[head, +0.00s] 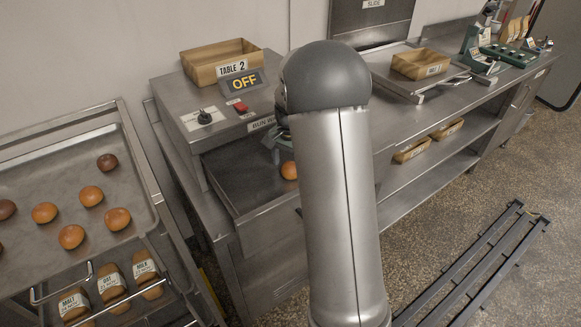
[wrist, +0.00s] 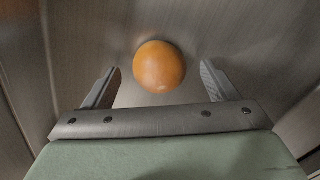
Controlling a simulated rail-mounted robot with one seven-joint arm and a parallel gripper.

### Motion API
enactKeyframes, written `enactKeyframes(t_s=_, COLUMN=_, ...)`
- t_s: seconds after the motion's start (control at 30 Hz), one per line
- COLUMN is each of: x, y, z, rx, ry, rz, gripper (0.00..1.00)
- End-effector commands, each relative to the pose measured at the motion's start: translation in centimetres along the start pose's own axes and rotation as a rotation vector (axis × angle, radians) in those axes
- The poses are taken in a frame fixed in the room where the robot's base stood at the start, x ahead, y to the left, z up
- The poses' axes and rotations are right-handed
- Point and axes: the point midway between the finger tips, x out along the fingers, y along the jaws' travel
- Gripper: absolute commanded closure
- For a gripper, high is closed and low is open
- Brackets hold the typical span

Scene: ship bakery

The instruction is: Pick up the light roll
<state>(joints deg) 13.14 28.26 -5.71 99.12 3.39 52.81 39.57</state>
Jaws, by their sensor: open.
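A light orange-brown roll (head: 289,170) lies in the steel bay (head: 236,207) under the OFF sign, partly hidden by my arm. In the wrist view the roll (wrist: 159,67) sits at the top middle on bare steel. My gripper (wrist: 160,68) is open, with one finger on each side of the roll and a gap on both sides. How far the gripper is above the roll is hard to tell. In the head view my arm hides most of the gripper.
Steel walls of the bay stand close on the left (wrist: 32,70) and right of the gripper. A TABLE 2 basket (head: 222,62) stands on top. A dark rack (head: 478,262) lies on the floor.

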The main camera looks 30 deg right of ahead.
Motion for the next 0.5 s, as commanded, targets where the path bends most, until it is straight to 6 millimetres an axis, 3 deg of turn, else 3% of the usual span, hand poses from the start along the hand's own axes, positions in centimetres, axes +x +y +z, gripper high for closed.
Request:
enactKeyframes(t_s=0.33, x=0.90, y=0.01, z=0.00, rx=0.000, ry=0.000, rz=-0.001, gripper=0.22)
enactKeyframes(t_s=0.5, x=0.88, y=0.00, z=0.00, rx=0.000, ry=0.000, rz=-0.001, gripper=0.67)
